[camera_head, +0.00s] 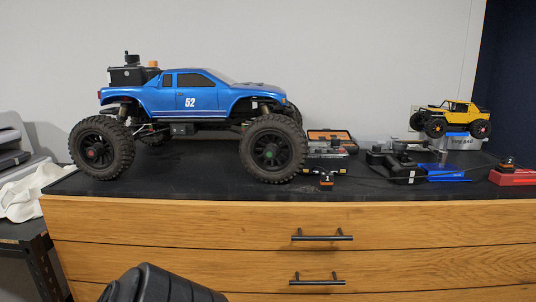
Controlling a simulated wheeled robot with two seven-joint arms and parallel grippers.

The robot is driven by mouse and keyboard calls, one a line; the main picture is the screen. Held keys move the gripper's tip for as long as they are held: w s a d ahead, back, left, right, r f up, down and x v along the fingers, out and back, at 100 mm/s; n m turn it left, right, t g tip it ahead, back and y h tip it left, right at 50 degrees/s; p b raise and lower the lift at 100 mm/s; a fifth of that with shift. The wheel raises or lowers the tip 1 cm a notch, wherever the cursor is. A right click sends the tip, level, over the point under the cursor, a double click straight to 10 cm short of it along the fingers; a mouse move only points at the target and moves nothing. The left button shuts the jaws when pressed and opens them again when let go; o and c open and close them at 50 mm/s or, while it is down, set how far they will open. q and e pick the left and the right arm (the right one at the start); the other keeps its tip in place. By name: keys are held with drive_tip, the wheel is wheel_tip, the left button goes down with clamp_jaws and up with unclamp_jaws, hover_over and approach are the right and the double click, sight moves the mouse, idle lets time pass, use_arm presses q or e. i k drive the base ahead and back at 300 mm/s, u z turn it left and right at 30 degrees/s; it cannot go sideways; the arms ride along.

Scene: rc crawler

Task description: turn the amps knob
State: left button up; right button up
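I cannot make out which part is the amps knob. On the black bench top (210,187), a small orange and black knob-like piece (507,163) stands on a red box (512,178) at the far right. A black device (388,163) with a round part on top lies left of it, beside a blue piece (445,173). Another small orange and black piece (326,181) is near the front edge. A dark rounded shape at the bottom left seems to be part of my arm. Neither gripper shows.
A large blue crawler truck (190,98) takes up the left of the bench. A small yellow crawler (453,118) stands on a grey box (460,141) at the back right. An open case (330,138) is behind the middle. Drawer handles (321,235) stick out in front.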

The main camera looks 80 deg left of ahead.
sight(335, 141)
drive_tip(key=u, duration=2)
